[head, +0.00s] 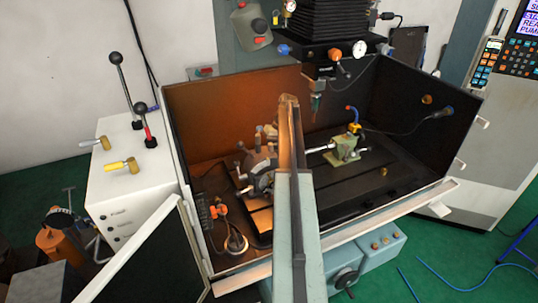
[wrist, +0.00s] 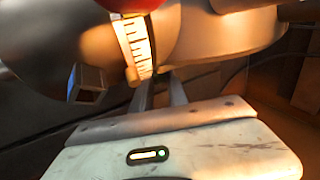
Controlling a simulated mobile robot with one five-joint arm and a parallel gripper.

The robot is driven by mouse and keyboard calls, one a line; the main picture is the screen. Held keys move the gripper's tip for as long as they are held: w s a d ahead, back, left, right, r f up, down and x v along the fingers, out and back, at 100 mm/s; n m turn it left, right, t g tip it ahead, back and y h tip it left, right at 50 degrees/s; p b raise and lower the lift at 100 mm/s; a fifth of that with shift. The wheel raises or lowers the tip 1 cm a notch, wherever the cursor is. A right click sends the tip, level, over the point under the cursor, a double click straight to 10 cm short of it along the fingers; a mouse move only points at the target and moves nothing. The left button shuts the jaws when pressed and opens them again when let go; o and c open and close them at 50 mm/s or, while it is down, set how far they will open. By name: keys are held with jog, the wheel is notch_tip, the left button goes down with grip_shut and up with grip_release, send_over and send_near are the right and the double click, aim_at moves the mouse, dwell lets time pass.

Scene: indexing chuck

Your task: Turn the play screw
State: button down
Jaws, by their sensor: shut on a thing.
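The indexing chuck (head: 262,181) sits inside the machine enclosure, left of my arm in the head view. In the wrist view its round metal body (wrist: 215,35) fills the top, with a lit graduated scale (wrist: 135,42) and a red knob (wrist: 128,4). My gripper (wrist: 163,88) reaches up under the scale, its two narrow fingers close against the chuck. It is shut on a small part there, apparently the play screw, which is mostly hidden. A small block with a blue face (wrist: 86,83) is left of the fingers. My arm hides the gripper in the head view.
A green vise-like fixture (head: 345,148) stands on the dark bed right of my arm. The machine head and its tool (head: 316,102) hang above. Enclosure walls (head: 225,112) rise at the back and sides. An open panel (head: 140,258) is at front left.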

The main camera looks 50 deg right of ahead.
jog(key=shift+d+f+y+b, duration=0.3)
jog(key=shift+f+y+b, duration=0.1)
jog(key=shift+y+b, duration=0.1)
jog(key=shift+t+y+b, duration=0.3)
jog(key=shift+b, duration=0.05)
jog(key=shift+s+a+r+y, duration=0.1)
jog(key=shift+r+y, duration=0.2)
jog(key=c, duration=1.3)
grip_release()
